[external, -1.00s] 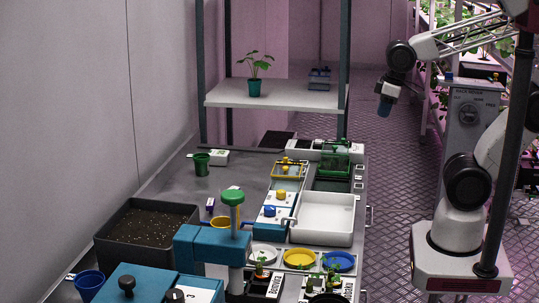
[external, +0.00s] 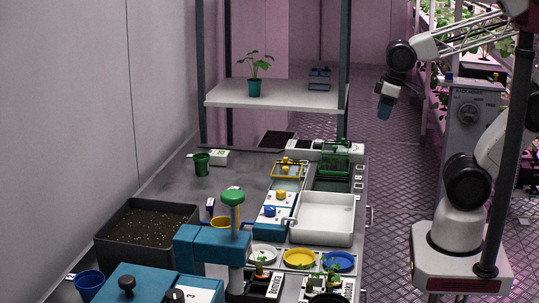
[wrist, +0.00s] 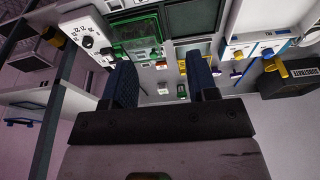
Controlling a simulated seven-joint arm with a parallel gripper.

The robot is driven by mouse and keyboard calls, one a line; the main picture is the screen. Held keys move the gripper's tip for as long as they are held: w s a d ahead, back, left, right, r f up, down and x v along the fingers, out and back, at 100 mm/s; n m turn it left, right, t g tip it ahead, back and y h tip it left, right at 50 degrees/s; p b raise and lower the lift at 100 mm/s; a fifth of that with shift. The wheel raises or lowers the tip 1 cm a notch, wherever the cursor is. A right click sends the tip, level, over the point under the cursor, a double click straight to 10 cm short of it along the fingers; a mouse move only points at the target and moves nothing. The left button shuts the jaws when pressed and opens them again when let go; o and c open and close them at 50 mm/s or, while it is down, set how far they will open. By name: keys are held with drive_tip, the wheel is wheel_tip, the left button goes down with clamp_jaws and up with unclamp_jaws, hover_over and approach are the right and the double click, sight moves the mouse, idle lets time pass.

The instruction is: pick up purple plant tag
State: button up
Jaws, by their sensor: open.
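A small purple tag-like piece (external: 210,204) stands on the grey bench in the external view, between the soil tray and the yellow cup. It is small, and I cannot make out its full shape. My gripper (external: 385,108) hangs in the air right of the bench, far from the purple piece and touching nothing. In the wrist view, my gripper (wrist: 161,80) shows two dark blue fingers spread apart with nothing held between them. A small purple patch (wrist: 237,75) shows right of the fingers there; I cannot tell what it is.
The soil tray (external: 106,237), green cup (external: 202,167), yellow cup (external: 221,221) and blue cup (external: 89,284) stand on the bench. A teal press-like device (external: 212,247) stands in front. A white basin (external: 324,218) and shelf (external: 275,95) lie between my gripper and the left side.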

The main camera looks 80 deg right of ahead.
drive_tip(key=m+g, duration=0.3)
drive_tip(key=m, duration=1.3)
hover_over(210, 202)
drive_tip(key=f, duration=1.4)
drive_tip(key=shift+s+d+f, duration=0.15)
drive_tip(key=shift+d+f, duration=0.2)
drive_tip(key=shift+w+a+f, duration=0.25)
drive_tip(key=shift+a+f, duration=0.05)
drive_tip(key=shift+f, duration=1.3)
